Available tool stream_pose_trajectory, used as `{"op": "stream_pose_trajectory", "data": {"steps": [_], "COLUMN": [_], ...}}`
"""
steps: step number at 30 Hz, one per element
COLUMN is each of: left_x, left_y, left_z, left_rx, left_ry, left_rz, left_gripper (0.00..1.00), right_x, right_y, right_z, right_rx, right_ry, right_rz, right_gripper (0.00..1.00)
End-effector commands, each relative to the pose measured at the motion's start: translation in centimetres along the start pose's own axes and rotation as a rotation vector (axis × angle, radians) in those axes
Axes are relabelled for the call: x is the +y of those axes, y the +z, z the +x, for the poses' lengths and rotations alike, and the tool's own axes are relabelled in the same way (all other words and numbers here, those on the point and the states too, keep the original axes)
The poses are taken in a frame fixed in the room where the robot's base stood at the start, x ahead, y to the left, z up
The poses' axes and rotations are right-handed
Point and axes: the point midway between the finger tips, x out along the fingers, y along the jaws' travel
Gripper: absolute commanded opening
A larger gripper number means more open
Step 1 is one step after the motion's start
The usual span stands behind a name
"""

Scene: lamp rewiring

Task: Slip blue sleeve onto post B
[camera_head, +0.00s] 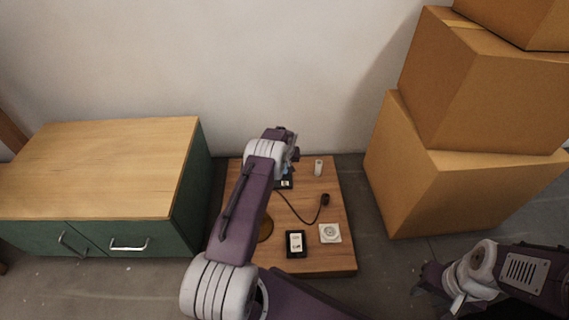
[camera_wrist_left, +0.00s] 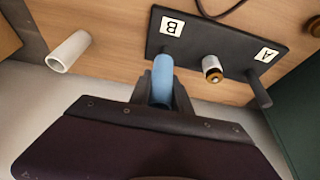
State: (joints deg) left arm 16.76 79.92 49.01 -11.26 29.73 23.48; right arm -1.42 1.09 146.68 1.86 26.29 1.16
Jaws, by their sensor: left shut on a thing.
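The blue sleeve (camera_wrist_left: 162,78) is between the jaws of my left gripper (camera_wrist_left: 160,98), which is shut on it. In the left wrist view its far end overlaps the black board (camera_wrist_left: 195,48) beside the label B (camera_wrist_left: 172,26). Post B is not visible there; I cannot tell whether the sleeve is around it. A dark post (camera_wrist_left: 259,90) stands by the label A (camera_wrist_left: 266,55). In the head view my left arm hides most of the board (camera_head: 285,184). My right gripper (camera_head: 432,288) is at the lower right, away from the table; its jaws are unclear.
A white sleeve (camera_wrist_left: 68,52) stands on the low wooden table (camera_head: 335,262). A brass-tipped white piece (camera_wrist_left: 212,68) is on the board. A dark plug with cord (camera_head: 325,199), a white socket (camera_head: 330,233) and a black box (camera_head: 296,244) lie nearer. A green cabinet (camera_head: 188,200) and cardboard boxes (camera_head: 430,180) flank the table.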

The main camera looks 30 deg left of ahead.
Motion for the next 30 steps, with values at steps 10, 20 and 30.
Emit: {"op": "stream_pose_trajectory", "data": {"steps": [10, 20, 30], "left_x": [0.0, 0.0, 0.0], "left_y": [1.1, 1.0, 1.0], "left_z": [2.6, 2.6, 2.6], "left_rx": [0.0, 0.0, 0.0], "left_ry": [0.0, 0.0, 0.0], "left_rz": [0.0, 0.0, 0.0], "left_gripper": [0.0, 0.0, 0.0], "right_x": [0.1, 0.1, 0.1], "right_y": [0.2, 0.2, 0.3], "right_z": [2.5, 2.5, 2.6], "right_rx": [0.0, 0.0, 0.0], "right_ry": [0.0, 0.0, 0.0], "right_rz": [0.0, 0.0, 0.0], "right_gripper": [0.36, 0.36, 0.36]}}
